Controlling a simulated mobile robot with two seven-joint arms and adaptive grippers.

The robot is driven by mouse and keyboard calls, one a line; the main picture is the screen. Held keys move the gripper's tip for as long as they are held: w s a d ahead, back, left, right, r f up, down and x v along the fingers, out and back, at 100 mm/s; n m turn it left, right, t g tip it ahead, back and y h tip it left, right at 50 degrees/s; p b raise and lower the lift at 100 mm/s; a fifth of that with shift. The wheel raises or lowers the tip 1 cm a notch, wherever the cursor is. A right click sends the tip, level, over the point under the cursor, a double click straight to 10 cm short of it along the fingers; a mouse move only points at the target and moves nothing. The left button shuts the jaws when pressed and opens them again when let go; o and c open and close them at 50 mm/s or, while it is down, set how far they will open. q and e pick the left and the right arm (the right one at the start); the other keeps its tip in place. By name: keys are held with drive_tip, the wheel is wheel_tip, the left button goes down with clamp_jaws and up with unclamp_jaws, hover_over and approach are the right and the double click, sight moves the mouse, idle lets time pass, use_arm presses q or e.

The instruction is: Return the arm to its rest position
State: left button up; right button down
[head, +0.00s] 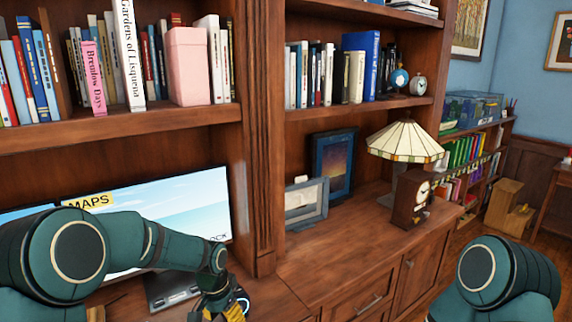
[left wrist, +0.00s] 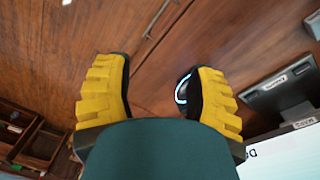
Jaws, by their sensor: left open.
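My left arm (head: 130,238) reaches in from the left in the head view, in front of the monitor. Its gripper (head: 222,308) is low in the picture, over the desk and partly cut off by the bottom edge. In the left wrist view the two yellow-padded fingers (left wrist: 160,68) are spread wide apart with nothing held between them. My right arm (head: 505,280) shows only as a green link at the lower right; its gripper is out of view.
A dark object with a glowing ring (left wrist: 183,92) is partly hidden by one left finger; contact is unclear. The monitor (head: 190,200) stands behind the left arm. A lamp (head: 405,140), clock (head: 411,198) and picture frames (head: 306,203) stand right. Cabinet-top wood (head: 330,262) is clear in front.

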use_arm(q)
wheel_tip(320, 180, down, 8)
drive_tip(key=s+d+n+h, duration=0.1)
drive_tip(key=s+d, duration=0.1)
drive_tip(key=s, duration=0.1)
drive_tip(key=s+d+f+n+h, duration=0.1)
drive_tip(key=s+f+n, duration=0.2)
drive_tip(key=s, duration=0.6)
drive_tip(key=s+d+f+n+t, duration=0.1)
drive_tip(key=s+d+f+n, duration=0.1)
drive_tip(key=s+f, duration=0.4)
drive_tip(key=s+n, duration=0.1)
drive_tip(key=s, duration=0.1)
drive_tip(key=shift+s+f+t+h, duration=0.3)
drive_tip(key=shift+s+h, duration=0.05)
drive_tip(key=shift+h, duration=0.05)
